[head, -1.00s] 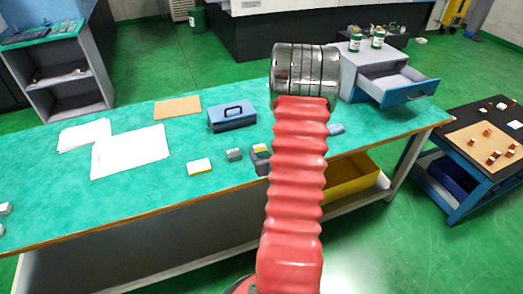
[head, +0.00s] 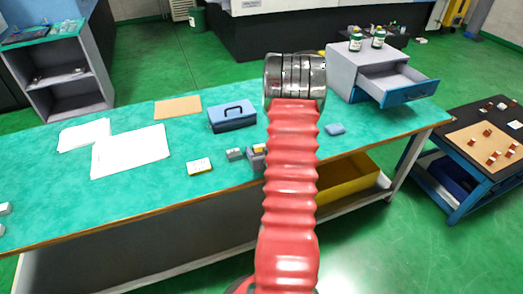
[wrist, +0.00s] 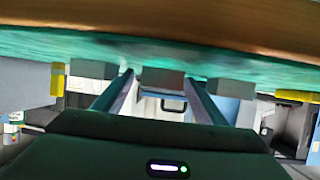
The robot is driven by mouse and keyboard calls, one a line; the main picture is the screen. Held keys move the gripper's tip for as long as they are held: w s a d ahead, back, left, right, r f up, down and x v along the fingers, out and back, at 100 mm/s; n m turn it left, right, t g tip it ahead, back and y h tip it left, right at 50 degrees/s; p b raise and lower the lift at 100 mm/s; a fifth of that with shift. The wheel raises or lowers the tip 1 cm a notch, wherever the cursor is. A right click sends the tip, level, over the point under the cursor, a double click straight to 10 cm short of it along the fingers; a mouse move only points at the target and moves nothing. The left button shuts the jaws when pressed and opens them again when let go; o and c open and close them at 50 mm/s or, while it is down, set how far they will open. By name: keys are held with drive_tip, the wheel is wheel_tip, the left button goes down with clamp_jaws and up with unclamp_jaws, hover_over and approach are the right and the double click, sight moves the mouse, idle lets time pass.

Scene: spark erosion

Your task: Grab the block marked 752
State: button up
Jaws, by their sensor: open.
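Small grey blocks sit near the front edge of the green bench in the head view: one grey block (head: 234,154) and a darker grey cluster (head: 257,160) partly behind my arm. In the wrist view, three grey blocks show in a row: a left block (wrist: 93,69), a middle block (wrist: 162,80) and a right block (wrist: 232,88). No number is legible, so I cannot tell which is 752. My gripper (wrist: 160,84) is open, its fingers pointing at the row, with the middle block seen between the fingertips. The head view hides the fingers behind my arm.

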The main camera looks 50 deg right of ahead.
drive_tip(key=shift+c, duration=0.4)
drive_tip(key=c, duration=1.5)
